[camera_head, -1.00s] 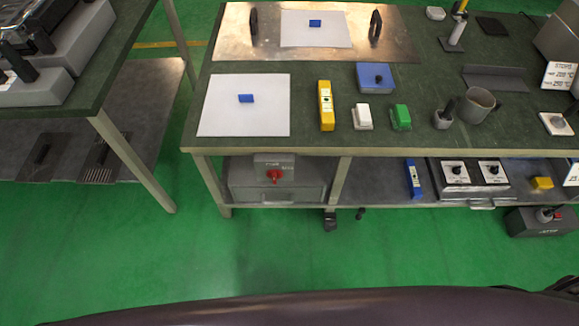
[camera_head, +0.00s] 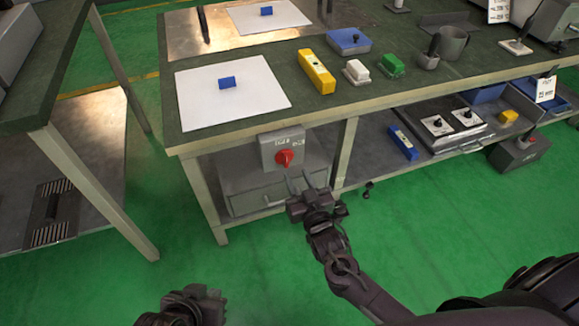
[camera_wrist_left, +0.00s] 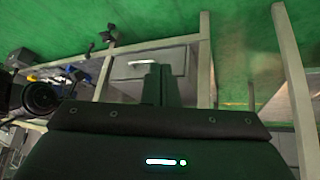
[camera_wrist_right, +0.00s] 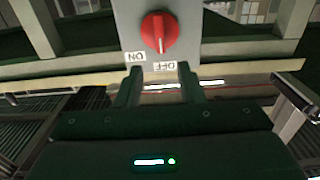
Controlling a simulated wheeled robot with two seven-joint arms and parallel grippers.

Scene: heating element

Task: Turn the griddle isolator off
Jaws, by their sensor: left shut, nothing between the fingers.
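The isolator is a grey box (camera_head: 268,150) with a red rotary knob (camera_head: 284,158), mounted under the front edge of the green-topped bench. In the right wrist view the knob (camera_wrist_right: 159,32) has a white mark pointing down toward the inverted labels, apparently nearer OFF than ON. My right gripper (camera_head: 299,181) is open and empty, just below and in front of the box. Its fingers (camera_wrist_right: 160,85) are apart and not around the knob. My left gripper (camera_head: 205,296) is low at the bottom of the head view, away from the bench. Its fingers (camera_wrist_left: 160,82) are shut and empty.
A drawer unit (camera_head: 255,203) stands on the shelf behind the isolator. A bench leg (camera_head: 345,150) is to its right. A blue block (camera_head: 404,143) and a two-knob panel (camera_head: 452,122) lie on the lower shelf. Green floor in front is clear.

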